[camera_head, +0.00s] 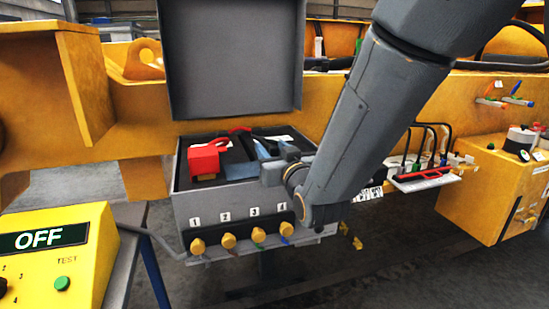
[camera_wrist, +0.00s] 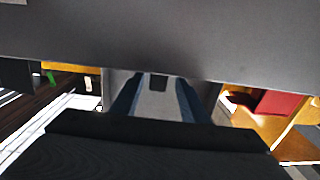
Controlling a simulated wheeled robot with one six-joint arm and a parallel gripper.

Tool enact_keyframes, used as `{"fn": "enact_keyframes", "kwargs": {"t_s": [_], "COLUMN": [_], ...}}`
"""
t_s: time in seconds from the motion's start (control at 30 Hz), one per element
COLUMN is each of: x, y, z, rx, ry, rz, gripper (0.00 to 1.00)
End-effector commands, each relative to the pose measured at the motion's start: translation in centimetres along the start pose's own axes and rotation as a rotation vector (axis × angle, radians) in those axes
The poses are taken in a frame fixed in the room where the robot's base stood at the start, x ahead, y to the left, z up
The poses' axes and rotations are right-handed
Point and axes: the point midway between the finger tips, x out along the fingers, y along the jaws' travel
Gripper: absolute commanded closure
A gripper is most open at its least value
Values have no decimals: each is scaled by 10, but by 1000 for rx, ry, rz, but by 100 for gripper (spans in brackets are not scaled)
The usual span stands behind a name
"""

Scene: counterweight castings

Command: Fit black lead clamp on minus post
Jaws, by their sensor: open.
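An open grey box (camera_head: 210,209) stands in the middle of the head view. Inside it are a red block-like piece (camera_head: 205,160) at the left, with a red lead (camera_head: 238,131) behind it, and a blue surface (camera_head: 240,171). A dark shape (camera_head: 246,146) beside the red piece may be the black clamp or its lead; I cannot tell. The minus post cannot be made out, and my arm covers the box's right side. My gripper (camera_head: 266,152) is over the box, fingers apart. In the wrist view my gripper (camera_wrist: 158,98) is open, with a grey surface between its fingers.
The raised lid (camera_head: 231,60) stands behind the box. Several yellow knobs (camera_head: 228,240) line its front. A yellow panel reading OFF (camera_head: 55,237) stands at front left. A rack with black hooked rods (camera_head: 430,180) and a yellow cabinet (camera_head: 480,195) are at right.

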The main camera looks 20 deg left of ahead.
Motion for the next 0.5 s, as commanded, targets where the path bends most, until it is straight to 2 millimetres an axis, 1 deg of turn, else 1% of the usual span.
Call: {"fn": "enact_keyframes", "kwargs": {"t_s": [0.23,0.37,0.5], "x": [31,39,40], "y": [4,5,6], "z": [1,2,2], "rx": [0,0,0], "ry": [-1,-1,0], "rz": [3,4,5], "gripper": [59,59,59]}}
